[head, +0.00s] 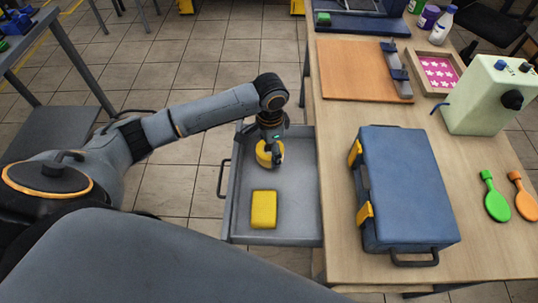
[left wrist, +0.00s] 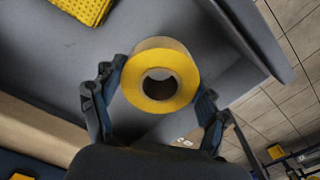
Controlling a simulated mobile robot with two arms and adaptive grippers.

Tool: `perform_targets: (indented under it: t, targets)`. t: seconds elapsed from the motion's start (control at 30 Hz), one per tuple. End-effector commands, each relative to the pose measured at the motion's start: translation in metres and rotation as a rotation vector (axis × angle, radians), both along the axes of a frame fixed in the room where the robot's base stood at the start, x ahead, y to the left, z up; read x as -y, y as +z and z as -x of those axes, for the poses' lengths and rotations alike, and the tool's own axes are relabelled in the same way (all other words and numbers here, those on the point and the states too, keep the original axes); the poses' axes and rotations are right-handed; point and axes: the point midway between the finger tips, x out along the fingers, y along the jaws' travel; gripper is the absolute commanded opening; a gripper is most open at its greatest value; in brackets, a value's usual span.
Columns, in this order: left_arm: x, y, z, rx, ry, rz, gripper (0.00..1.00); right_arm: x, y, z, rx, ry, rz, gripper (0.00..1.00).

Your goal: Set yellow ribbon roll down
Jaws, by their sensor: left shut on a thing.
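The yellow ribbon roll (head: 264,154) is inside the open grey drawer (head: 290,214), towards its far end. In the left wrist view the roll (left wrist: 180,72) shows its round face and dark centre hole. My left gripper (head: 270,150) reaches down into the drawer from above. In the left wrist view its two fingers (left wrist: 158,92) are on either side of the roll, shut on it. I cannot tell whether the roll touches the drawer floor. My right gripper is not in view.
A yellow sponge-like block (head: 264,210) lies in the near part of the drawer. On the table (head: 335,190) beside it are a blue toolbox (head: 408,185), a pale green machine (head: 485,98) and a wooden board (head: 350,70). The drawer floor between roll and block is clear.

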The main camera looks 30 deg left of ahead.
Motion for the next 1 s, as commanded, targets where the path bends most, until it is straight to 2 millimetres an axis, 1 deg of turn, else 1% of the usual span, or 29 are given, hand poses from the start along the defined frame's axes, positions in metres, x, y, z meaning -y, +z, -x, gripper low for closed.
perform_targets:
  t: [0.03, 0.27, 0.4, 0.5, 0.83, 0.87, 0.9, 0.97, 1.0]
  targets:
    - [-0.003, -0.006, -0.004, 0.001, 0.002, 0.001, 0.41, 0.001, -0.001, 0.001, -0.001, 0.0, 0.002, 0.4]
    - [-0.01, -0.018, -0.011, 0.001, 0.001, 0.001, 0.41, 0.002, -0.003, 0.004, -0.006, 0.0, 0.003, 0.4]
    - [-0.011, -0.039, -0.011, -0.001, 0.0, -0.001, 0.41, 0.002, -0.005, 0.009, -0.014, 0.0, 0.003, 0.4]
    - [-0.011, -0.048, -0.011, 0.001, 0.0, 0.0, 0.41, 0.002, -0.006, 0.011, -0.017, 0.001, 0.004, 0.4]
    - [-0.01, -0.051, -0.011, 0.001, 0.0, -0.001, 0.41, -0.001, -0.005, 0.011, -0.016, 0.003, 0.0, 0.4]
    - [-0.01, -0.052, -0.011, 0.001, 0.0, -0.001, 0.76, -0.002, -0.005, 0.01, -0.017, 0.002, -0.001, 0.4]
    - [-0.01, -0.051, -0.011, 0.001, 0.0, 0.0, 0.84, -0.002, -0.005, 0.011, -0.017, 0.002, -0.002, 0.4]
    - [-0.01, -0.051, -0.011, 0.001, 0.0, 0.0, 0.96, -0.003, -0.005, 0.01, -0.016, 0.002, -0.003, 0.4]
    - [-0.01, -0.051, -0.011, 0.001, 0.0, -0.001, 0.97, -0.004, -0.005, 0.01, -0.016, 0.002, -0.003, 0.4]
